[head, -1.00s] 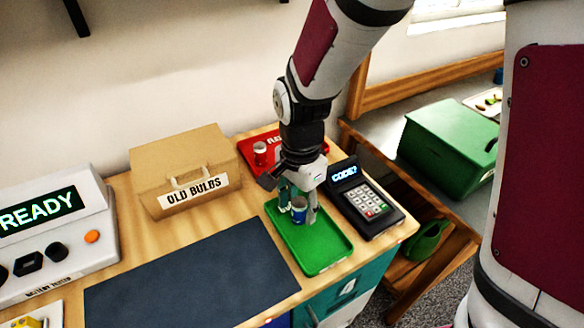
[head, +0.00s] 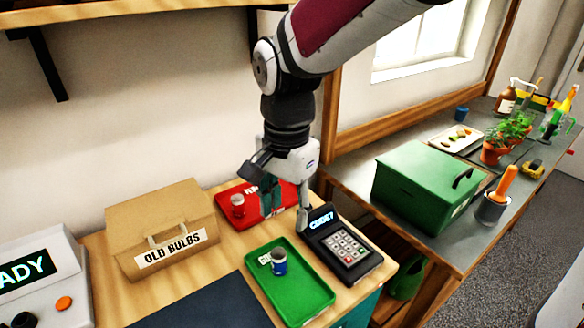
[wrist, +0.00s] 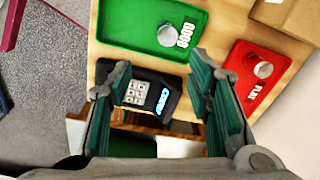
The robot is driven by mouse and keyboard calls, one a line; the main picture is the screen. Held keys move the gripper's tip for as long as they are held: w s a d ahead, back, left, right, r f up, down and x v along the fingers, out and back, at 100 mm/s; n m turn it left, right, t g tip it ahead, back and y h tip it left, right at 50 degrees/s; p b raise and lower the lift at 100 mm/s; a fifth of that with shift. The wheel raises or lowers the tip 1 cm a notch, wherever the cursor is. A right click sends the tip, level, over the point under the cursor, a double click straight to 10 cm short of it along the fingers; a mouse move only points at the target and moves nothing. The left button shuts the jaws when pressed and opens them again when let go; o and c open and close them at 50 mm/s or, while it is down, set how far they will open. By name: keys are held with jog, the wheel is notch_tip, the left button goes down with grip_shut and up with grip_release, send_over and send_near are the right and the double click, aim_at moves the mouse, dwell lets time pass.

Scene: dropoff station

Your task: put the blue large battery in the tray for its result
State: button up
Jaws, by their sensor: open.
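The blue battery (head: 279,263) stands upright in the green tray (head: 312,299), near the tray's white lettering. In the wrist view its round silver top (wrist: 168,36) shows on the green tray (wrist: 125,22). My gripper (head: 286,215) is open and empty, above and behind the battery and clear of it. In the wrist view, the open fingers (wrist: 159,78) have nothing between them but the keypad device below. The red tray (head: 226,193) lies behind the green one and holds a red, silver-topped battery (head: 238,205).
The keypad device (head: 341,244) reading "CODE?" stands right of the green tray. The "OLD BULBS" box (head: 160,225) is to the left, a dark mat (head: 205,307) in front. A tester (head: 35,285) is at far left; a green box (head: 425,190) stands on the right bench.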

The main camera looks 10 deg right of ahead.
jog(key=s+d+r+n+t, duration=0.2)
jog(key=s+d+r+n, duration=0.1)
jog(key=s+d+n, duration=0.2)
jog(key=s+d+r+n+t, duration=0.1)
jog(key=s+d+r+n, duration=0.2)
jog(key=s, duration=0.7)
jog(key=d+n, duration=0.2)
jog(key=d, duration=0.1)
jog(key=shift+d+t, duration=0.25)
jog(key=shift+t, duration=0.15)
jog(key=shift+r, duration=0.1)
